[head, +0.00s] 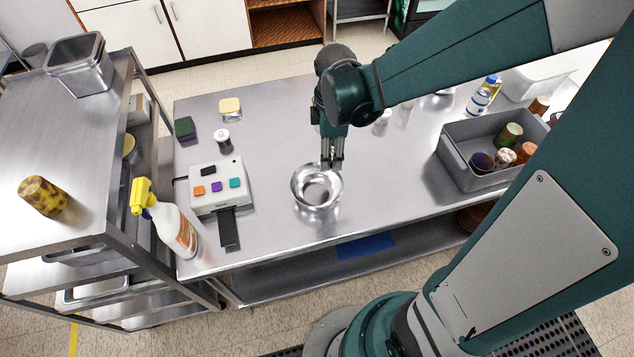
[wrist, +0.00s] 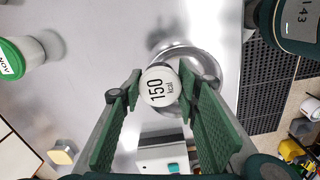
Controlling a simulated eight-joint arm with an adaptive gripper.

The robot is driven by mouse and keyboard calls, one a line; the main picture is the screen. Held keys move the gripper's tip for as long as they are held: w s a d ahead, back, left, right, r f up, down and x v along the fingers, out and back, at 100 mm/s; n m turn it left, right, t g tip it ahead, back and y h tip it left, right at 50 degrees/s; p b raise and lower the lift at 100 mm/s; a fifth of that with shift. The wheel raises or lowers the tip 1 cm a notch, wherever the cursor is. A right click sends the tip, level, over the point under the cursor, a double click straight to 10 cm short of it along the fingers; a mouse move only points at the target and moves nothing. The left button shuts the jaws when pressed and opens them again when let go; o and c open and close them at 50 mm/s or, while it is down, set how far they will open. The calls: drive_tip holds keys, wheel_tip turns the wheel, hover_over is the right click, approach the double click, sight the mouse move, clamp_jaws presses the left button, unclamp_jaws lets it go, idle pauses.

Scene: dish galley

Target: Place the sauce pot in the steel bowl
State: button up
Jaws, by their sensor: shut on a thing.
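The sauce pot (wrist: 158,86) shows a round white lid marked "150 kcal" in the wrist view. My gripper (wrist: 160,87) is shut on it, with one green finger on each side. In the head view my gripper (head: 333,161) points down over the far rim of the shiny steel bowl (head: 303,202). The pot cannot be made out clearly there. In the wrist view the bowl (wrist: 213,67) lies behind the pot, which covers part of its inside. The bowl stands upright on the steel table.
A white device with coloured buttons (head: 207,197) and a spray bottle (head: 177,230) stand left of the bowl. A white-topped jar (head: 221,136) is behind the device. A grey bin (head: 459,170) holding several jars stands right. Bare table (head: 265,135) surrounds the bowl.

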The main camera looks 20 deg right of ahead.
hover_over(317, 194)
idle(0.4)
drive_tip(key=shift+f+b, duration=0.45)
drive_tip(key=shift+f, duration=2.4)
drive_tip(key=shift+f+b, duration=0.35)
drive_tip(key=shift+f, duration=1.75)
drive_tip(key=shift+f, duration=0.15)
drive_tip(key=o, duration=0.5)
drive_tip(key=shift+o, duration=0.4)
drive_tip(key=shift+r, duration=0.2)
